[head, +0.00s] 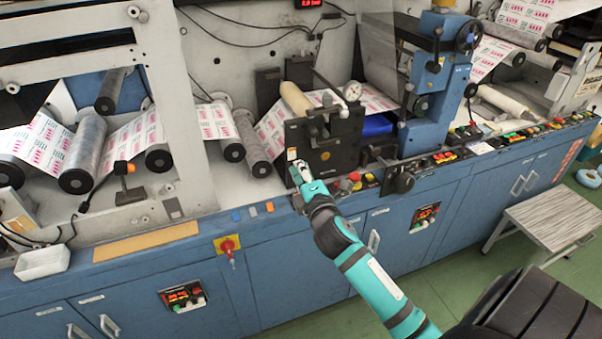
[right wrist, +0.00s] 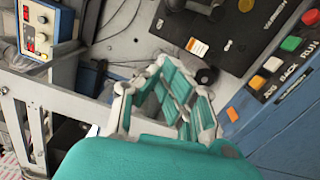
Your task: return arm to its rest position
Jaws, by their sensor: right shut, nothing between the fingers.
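My right arm (head: 360,262) is teal and grey and reaches up from the lower right in the head view. My right gripper (head: 297,172) is shut and empty. It is at the lower left corner of the black unit (head: 327,148) on the rewinder's front. In the right wrist view the gripper's pale and teal fingers (right wrist: 185,90) are together, with the black panel (right wrist: 235,30) beyond them. I cannot tell if the fingertips touch the unit. My left gripper is not in view.
Push buttons (right wrist: 272,66) marked JOG, BACK and RUN are to the right in the right wrist view. Rollers (head: 85,150) carry a printed web behind the blue front. A wooden-topped stool (head: 550,222) stands at the right. Green floor (head: 470,255) lies between stool and cabinets.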

